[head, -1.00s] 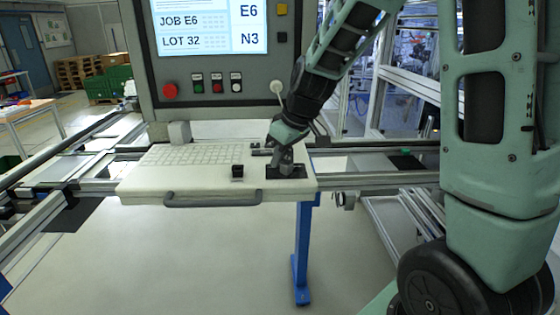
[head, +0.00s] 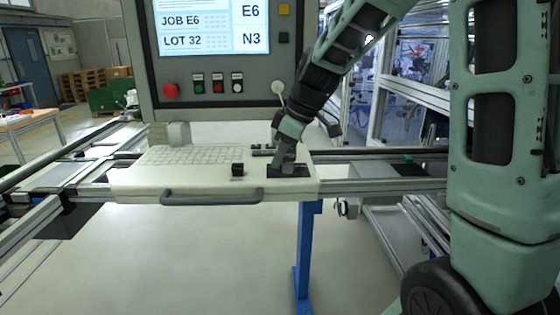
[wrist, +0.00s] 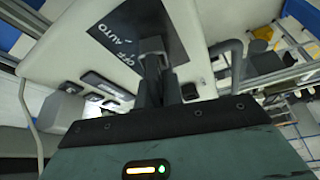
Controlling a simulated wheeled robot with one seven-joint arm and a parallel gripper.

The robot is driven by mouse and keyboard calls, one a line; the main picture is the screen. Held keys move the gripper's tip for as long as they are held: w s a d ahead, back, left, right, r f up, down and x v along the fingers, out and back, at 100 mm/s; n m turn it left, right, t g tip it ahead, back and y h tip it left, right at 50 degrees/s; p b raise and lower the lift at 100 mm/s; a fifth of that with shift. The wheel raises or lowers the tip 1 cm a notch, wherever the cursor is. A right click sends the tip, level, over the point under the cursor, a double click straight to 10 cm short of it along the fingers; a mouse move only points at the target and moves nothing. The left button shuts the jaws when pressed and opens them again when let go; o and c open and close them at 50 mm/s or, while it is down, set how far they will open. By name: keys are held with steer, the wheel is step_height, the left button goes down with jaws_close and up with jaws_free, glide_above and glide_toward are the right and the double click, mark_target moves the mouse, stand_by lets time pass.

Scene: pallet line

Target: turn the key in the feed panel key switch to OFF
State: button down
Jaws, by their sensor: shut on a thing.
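The feed panel key switch has a dark plate (wrist: 125,40) lettered OFF and AUTO, seen in the wrist view. In the head view the same dark plate (head: 302,171) lies at the right end of the white console shelf (head: 140,180). My gripper (head: 285,168) reaches down onto it; in the wrist view its fingers (wrist: 153,62) are shut on the key at the plate. The key is mostly hidden between the fingers, so I cannot tell which mark it points to.
A black block (head: 238,169) stands on the shelf left of my gripper. A keyboard (head: 195,155) lies further left. The screen panel (head: 212,55) with red, green and white buttons rises behind. A dark handle (head: 211,197) runs along the front edge. Rails extend on both sides.

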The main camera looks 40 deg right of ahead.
steer(key=shift+s+f+n+g+b, duration=0.1)
steer(key=shift+f+n+g+b, duration=0.15)
steer(key=shift+n, duration=0.3)
steer(key=shift+s+n+g+b, duration=0.15)
steer(key=shift+n+b, duration=0.15)
steer(key=shift+n, duration=0.25)
steer(key=c, duration=1.9)
jaws_free()
steer(key=shift+r+n+y, duration=0.1)
steer(key=shift+n+y, duration=0.2)
steer(key=o, duration=0.9)
steer(key=shift+r, duration=0.1)
steer(key=shift+o, duration=0.2)
steer(key=shift+a, duration=0.1)
steer(key=shift+w+r, duration=0.1)
steer(key=shift+r, duration=0.05)
step_height(320, 180, up, 7)
steer(key=p, duration=0.4)
steer(key=shift+p, duration=0.3)
